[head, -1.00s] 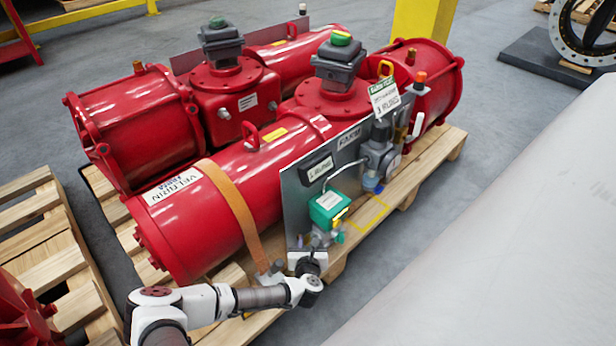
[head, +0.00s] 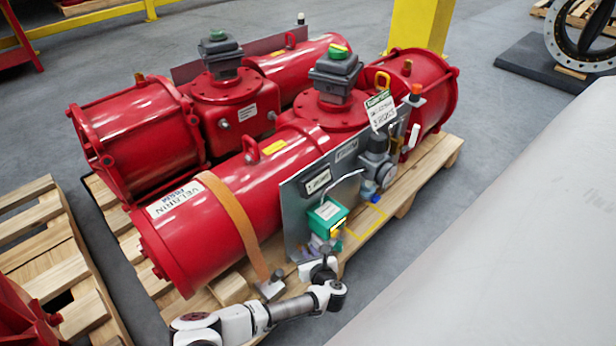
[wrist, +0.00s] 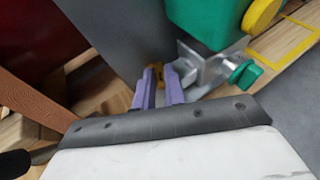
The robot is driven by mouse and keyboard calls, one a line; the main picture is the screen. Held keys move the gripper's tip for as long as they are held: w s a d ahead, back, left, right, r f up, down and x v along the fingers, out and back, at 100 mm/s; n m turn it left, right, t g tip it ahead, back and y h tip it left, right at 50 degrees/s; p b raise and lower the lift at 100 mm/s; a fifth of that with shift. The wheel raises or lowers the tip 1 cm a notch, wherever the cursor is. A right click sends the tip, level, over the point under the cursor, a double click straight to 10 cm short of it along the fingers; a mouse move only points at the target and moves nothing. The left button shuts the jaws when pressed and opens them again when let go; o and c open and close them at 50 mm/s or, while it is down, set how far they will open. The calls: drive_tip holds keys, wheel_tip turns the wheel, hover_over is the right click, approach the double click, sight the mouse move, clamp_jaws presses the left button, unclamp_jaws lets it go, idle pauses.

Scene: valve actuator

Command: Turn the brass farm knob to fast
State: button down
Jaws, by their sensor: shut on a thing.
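The brass knob (wrist: 154,70) shows in the wrist view as a small gold-brown piece at the tips of my gripper's two purple fingers. My gripper (wrist: 158,85) is shut on it, and the fingers hide most of it. The knob sits below and left of a green box (wrist: 205,18), beside a grey metal fitting. In the head view, my gripper (head: 326,252) is at the lower edge of the grey panel, just under the green box (head: 327,216). The knob cannot be made out there, and no fast marking is readable.
A green knob (wrist: 244,73) sits right of my fingers. The grey panel (head: 293,210) and red actuator cylinder (head: 190,245) stand close behind on a wooden pallet (head: 430,160). An orange strap (head: 235,220) hangs left of my wrist.

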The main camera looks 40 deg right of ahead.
drive_tip(key=shift+s+d+n+t+y+p, duration=0.15)
drive_tip(key=shift+n+t+y+p, duration=0.1)
drive_tip(key=shift+n+y, duration=0.6)
drive_tip(key=shift+d+n+t+y+p, duration=0.15)
drive_tip(key=shift+n+t+y+p, duration=0.1)
drive_tip(key=shift+n+y, duration=0.6)
drive_tip(key=shift+y, duration=0.3)
drive_tip(key=c, duration=1.5)
unclamp_jaws()
drive_tip(key=shift+o, duration=0.2)
drive_tip(key=d+p+v, duration=0.1)
drive_tip(key=p+v, duration=0.3)
drive_tip(key=v, duration=0.9)
drive_tip(key=shift+s+a, duration=0.35)
drive_tip(key=shift+a, duration=0.1)
